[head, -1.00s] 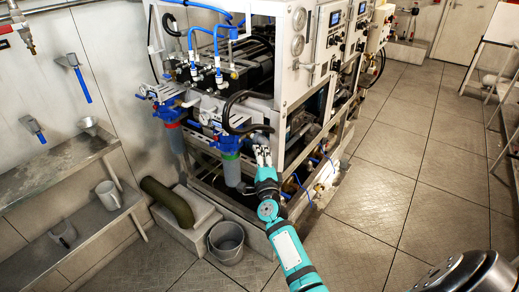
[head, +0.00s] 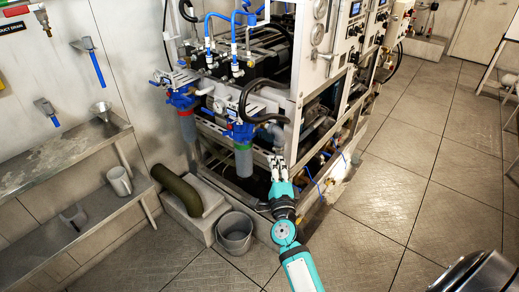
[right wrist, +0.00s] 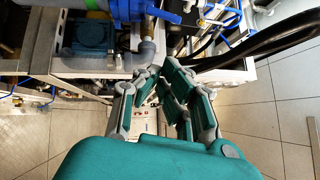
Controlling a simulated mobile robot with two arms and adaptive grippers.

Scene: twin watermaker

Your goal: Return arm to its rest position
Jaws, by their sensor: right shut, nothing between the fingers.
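My right arm is teal and reaches up from the bottom of the head view. Its gripper (head: 278,160) is at the front corner of the watermaker frame (head: 291,140), to the right of the filter housing with the green band (head: 243,150). In the right wrist view the gripper (right wrist: 168,82) points toward the machine, with hoses and a blue motor (right wrist: 90,37) beyond. The fingers are shut with nothing between them. I cannot tell whether they touch the frame. My left gripper is not in view.
A grey bucket (head: 235,235) stands on the floor left of my arm. A dark green cylinder (head: 178,190) lies on a block beside it. A metal shelf (head: 70,160) with a mug (head: 120,181) runs along the left wall. The tiled floor at right is open.

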